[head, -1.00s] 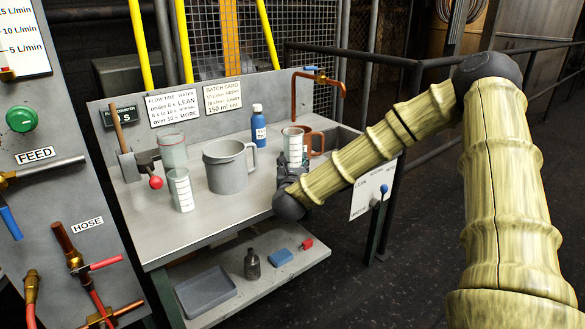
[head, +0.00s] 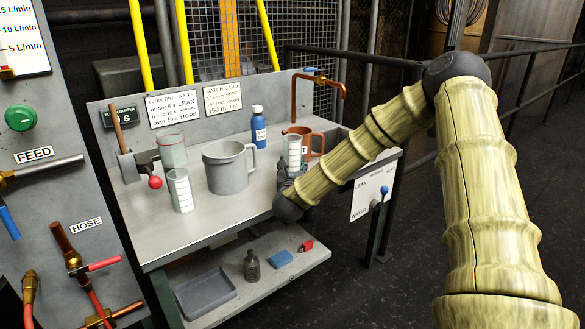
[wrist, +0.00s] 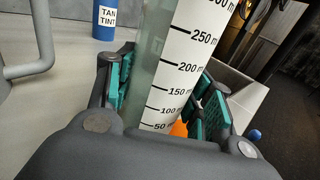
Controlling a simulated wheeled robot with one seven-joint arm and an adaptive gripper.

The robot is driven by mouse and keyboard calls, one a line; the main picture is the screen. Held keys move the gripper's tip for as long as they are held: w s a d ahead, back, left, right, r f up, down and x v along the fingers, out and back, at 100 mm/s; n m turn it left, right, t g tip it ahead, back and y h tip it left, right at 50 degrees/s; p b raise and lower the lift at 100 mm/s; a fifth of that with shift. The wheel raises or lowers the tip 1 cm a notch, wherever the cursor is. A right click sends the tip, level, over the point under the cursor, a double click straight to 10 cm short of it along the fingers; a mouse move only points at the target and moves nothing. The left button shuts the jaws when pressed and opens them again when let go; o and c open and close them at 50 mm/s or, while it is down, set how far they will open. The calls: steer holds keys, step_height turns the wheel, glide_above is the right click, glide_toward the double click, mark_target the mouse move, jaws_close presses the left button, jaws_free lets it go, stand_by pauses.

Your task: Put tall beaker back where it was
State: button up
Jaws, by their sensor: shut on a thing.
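The tall beaker (head: 292,149) is clear with a white graduated scale. My gripper (head: 288,172) is shut around it at the right part of the bench, and the beaker's top stands out above the jaws. In the wrist view the beaker (wrist: 183,65) stands between the teal finger pads of my gripper (wrist: 165,98), with marks from 50 to 300 showing. Its base is hidden, so I cannot tell whether it touches the bench (head: 215,222).
A grey jug (head: 227,170) stands mid-bench, with a smaller graduated beaker (head: 180,190) to its left. Another clear vessel (head: 172,150) is by the red-knobbed stand. A blue bottle (head: 258,128) and a copper jug (head: 312,141) stand behind. The front bench surface is clear.

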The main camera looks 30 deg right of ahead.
steer(key=shift+f, duration=0.2)
steer(key=o, duration=1.1)
steer(key=shift+o, duration=0.2)
steer(key=shift+r, duration=0.1)
steer(key=shift+r, duration=0.2)
steer(key=v, duration=1.2)
steer(key=shift+f, duration=0.1)
